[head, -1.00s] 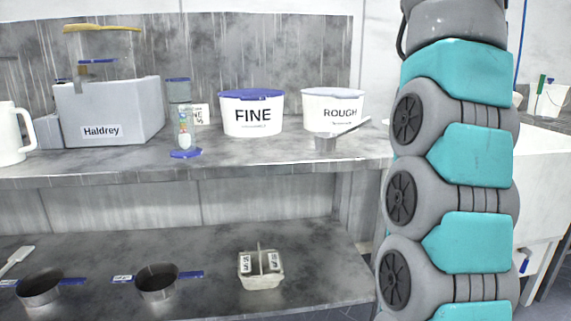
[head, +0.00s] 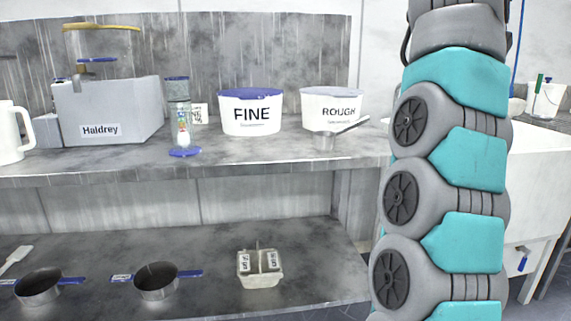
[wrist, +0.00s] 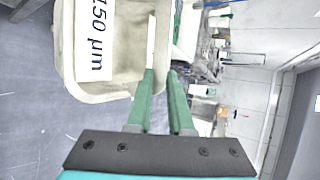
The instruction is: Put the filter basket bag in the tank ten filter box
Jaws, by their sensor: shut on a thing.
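In the wrist view, my gripper (wrist: 161,78) has two green fingers, close together and shut on the rim or handle area of a cream filter basket bag (wrist: 112,85). The basket bag carries a white label reading "150 µm" and fills the upper left, partly cut off by the picture's edge. The exact spot of the grip is hard to make out. In the head view my arm fills the right side, and my gripper and the held bag are out of sight. I cannot make out a box marked as tank ten in either view.
A divided cream basket (head: 260,279) with labels sits on the lower shelf, beside two metal pans (head: 157,284). The upper shelf holds a FINE tub (head: 250,113), a ROUGH tub (head: 331,107), a metal scoop (head: 325,141) and a grey Haldrey unit (head: 105,112). A white sink (head: 535,165) stands right.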

